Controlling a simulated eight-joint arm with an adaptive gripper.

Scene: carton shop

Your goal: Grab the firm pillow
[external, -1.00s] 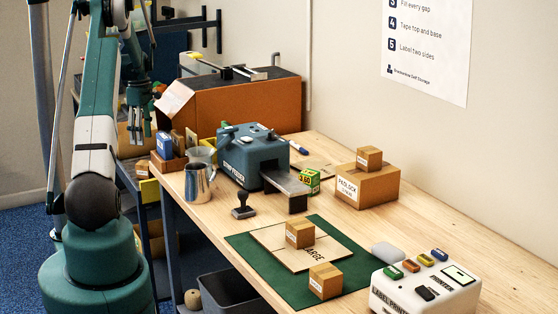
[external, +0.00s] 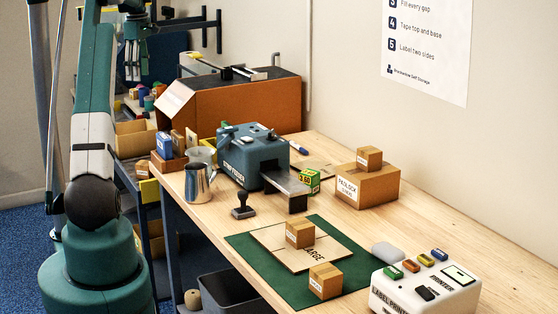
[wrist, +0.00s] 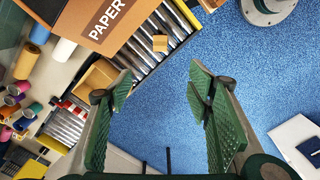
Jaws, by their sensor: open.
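I cannot make out for sure a firm pillow in either view. A small grey rounded thing (external: 387,253) lies on the bench behind the label printer in the external view; I cannot tell whether it is a pillow. My gripper (external: 134,76) is at the upper left of the external view, beyond the bench, near the shelves behind the orange-brown carton. In the wrist view my gripper (wrist: 158,88) is open, its green ridged fingers wide apart with nothing between them. Blue floor shows beneath it.
A PAPER carton (wrist: 105,22) and a metal roller track (wrist: 150,55) lie left of the fingers, with coloured rolls (wrist: 20,95) farther left. The bench holds a blue machine (external: 250,157), a green mat (external: 255,262) and a label printer (external: 425,290).

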